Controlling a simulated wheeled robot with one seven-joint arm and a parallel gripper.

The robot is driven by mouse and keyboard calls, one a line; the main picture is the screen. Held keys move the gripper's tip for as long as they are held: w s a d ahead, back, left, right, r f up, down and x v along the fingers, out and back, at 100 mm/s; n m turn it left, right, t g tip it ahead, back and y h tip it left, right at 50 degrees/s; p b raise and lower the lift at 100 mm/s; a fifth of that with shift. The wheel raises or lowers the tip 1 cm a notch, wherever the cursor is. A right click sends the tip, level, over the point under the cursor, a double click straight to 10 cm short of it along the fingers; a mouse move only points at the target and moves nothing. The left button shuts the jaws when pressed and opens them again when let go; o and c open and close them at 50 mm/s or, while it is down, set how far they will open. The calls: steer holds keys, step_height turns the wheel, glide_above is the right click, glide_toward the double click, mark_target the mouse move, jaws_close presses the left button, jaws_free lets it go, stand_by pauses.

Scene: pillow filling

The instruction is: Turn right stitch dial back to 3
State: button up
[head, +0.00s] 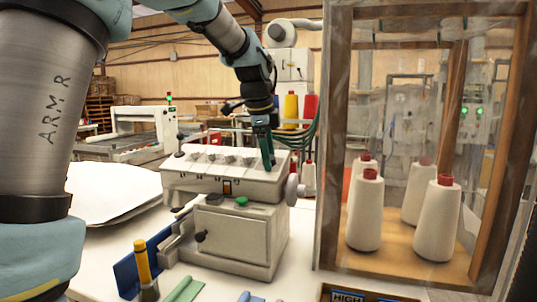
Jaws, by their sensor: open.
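The white stitching machine (225,184) stands on the table in the middle of the head view. A row of several small dark dials (230,158) runs along its sloped top panel. My gripper (269,164) reaches down from above at the right end of this row, with its fingertips at the panel. The rightmost dial is hidden behind the fingers or too small to make out. I cannot tell whether the fingers touch it. The dial numbers are not readable.
A clear cabinet (331,200) with a wooden frame and white thread cones (366,212) stands close on the right. A handwheel (293,190) sticks out from the machine's right side.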

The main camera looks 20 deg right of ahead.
steer(key=b+v, duration=0.2)
steer(key=v, duration=0.8)
steer(key=shift+r, duration=0.35)
steer(key=shift+s+a, duration=0.1)
